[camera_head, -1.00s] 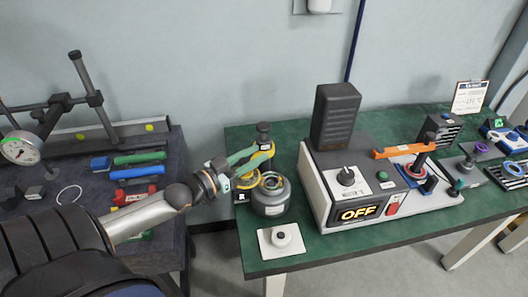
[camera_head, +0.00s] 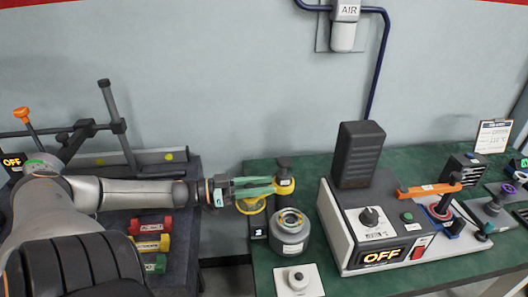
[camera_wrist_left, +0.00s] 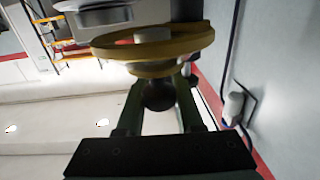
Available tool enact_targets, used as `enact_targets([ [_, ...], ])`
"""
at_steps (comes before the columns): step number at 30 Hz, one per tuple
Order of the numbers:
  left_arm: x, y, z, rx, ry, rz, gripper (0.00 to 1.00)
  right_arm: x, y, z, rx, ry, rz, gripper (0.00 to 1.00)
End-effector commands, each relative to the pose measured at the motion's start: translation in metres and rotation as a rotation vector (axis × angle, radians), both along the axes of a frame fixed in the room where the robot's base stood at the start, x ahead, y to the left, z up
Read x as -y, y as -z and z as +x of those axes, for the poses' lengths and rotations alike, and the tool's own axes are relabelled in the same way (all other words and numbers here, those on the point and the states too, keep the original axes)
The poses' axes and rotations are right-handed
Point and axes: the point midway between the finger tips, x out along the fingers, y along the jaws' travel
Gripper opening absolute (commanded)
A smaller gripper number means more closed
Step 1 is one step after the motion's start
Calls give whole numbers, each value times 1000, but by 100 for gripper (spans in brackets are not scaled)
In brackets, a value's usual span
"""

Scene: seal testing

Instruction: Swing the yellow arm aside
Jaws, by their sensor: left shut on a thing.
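The yellow arm (camera_head: 251,206) is at the back left of the green bench, to the left of the grey round pot (camera_head: 289,236). The pot's top is uncovered. A dark post with a knob (camera_head: 284,165) stands at the right end of the yellow arm. My left gripper (camera_head: 268,187) reaches in from the left with green fingers over the yellow arm. In the left wrist view, its fingers are around a dark ball knob (camera_wrist_left: 158,95) under the yellow ring-shaped part (camera_wrist_left: 155,47). The exact contact is partly hidden. My right gripper is not in view.
A control box (camera_head: 370,225) reading OFF, with an orange lever (camera_head: 428,190), stands right of the pot. A white plate with a button (camera_head: 298,280) lies in front of the pot. A dark side table with coloured blocks (camera_head: 152,243) is at left, across a gap.

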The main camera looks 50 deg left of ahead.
Motion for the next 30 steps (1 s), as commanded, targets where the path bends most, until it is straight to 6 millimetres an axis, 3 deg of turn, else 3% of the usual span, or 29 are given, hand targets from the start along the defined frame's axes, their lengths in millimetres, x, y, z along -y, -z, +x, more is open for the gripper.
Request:
enact_targets([
  [13, -2, -1, 1, 2, 7, 1, 0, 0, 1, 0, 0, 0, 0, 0],
  [14, -2, -1, 1, 2, 7, 1, 37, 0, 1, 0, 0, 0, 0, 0],
  [15, -2, -1, 1, 2, 6, 1, 41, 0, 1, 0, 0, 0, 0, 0],
  [22, -1, -1, 1, 1, 8, 0, 65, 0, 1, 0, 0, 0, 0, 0],
  [30, -2, -1, -1, 0, 8, 0, 65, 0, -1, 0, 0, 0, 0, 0],
])
